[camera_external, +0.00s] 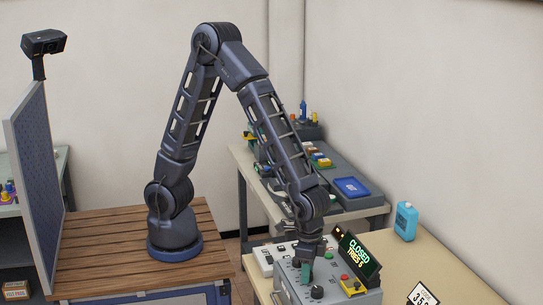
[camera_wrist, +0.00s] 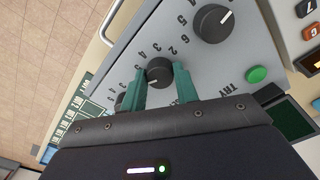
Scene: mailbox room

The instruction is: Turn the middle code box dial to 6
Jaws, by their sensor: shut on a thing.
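The grey code box (camera_external: 287,294) stands on the table under my arm. In the wrist view its sloped panel (camera_wrist: 185,52) carries black dials ringed by digits. My gripper (camera_external: 306,272), with green fingers, is shut on the middle dial (camera_wrist: 159,69), one finger on each side. That dial has a short white mark low on its face; which digit it meets is hard to tell. Another dial (camera_wrist: 213,22) is to the upper right, its white line pointing up and right. A third dial (camera_wrist: 120,101) is mostly hidden behind the left finger.
A green button (camera_wrist: 257,74) marked TRY is on the panel. A display (camera_external: 358,256) reads CLOSED, TRIES 5. A code card (camera_external: 423,295) lies on the table at right, partly cut off. A blue bottle (camera_external: 405,221) stands behind; bare tabletop (camera_external: 440,262) lies between.

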